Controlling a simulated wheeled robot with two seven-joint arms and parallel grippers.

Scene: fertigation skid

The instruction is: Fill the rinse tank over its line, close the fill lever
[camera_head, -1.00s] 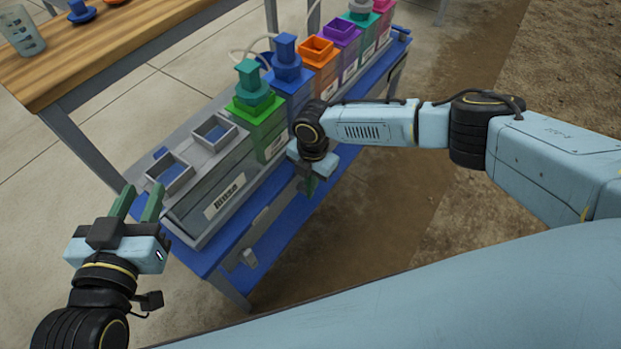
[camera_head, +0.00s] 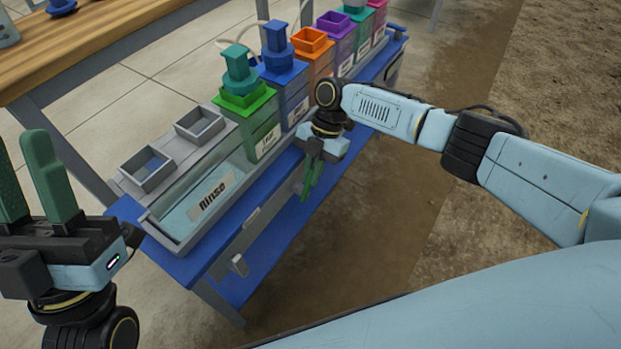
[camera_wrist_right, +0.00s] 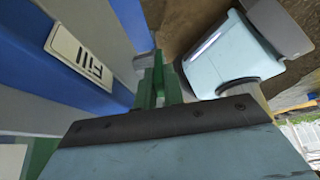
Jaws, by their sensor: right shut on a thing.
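The rinse tank (camera_head: 183,207) is the grey box at the near left end of the blue bench, with a "Rinse" label and pale blue-green behind its front. I cannot make out its line. My right gripper (camera_head: 308,190) points down at the bench's front edge, its green fingers close together. In the right wrist view its fingers (camera_wrist_right: 159,80) are shut at a small grey part, seemingly the fill lever (camera_wrist_right: 146,63), mostly hidden by them. A "Fill" label (camera_wrist_right: 77,55) is beside it. My left gripper (camera_head: 30,180) is open and empty, left of the tank.
Green (camera_head: 250,120), blue (camera_head: 286,90), orange (camera_head: 313,55) and further coloured boxes stand in a row behind the tank on the blue bench (camera_head: 258,232). A grey fitting (camera_head: 239,265) sticks out from its front. A wooden table (camera_head: 80,50) is at upper left.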

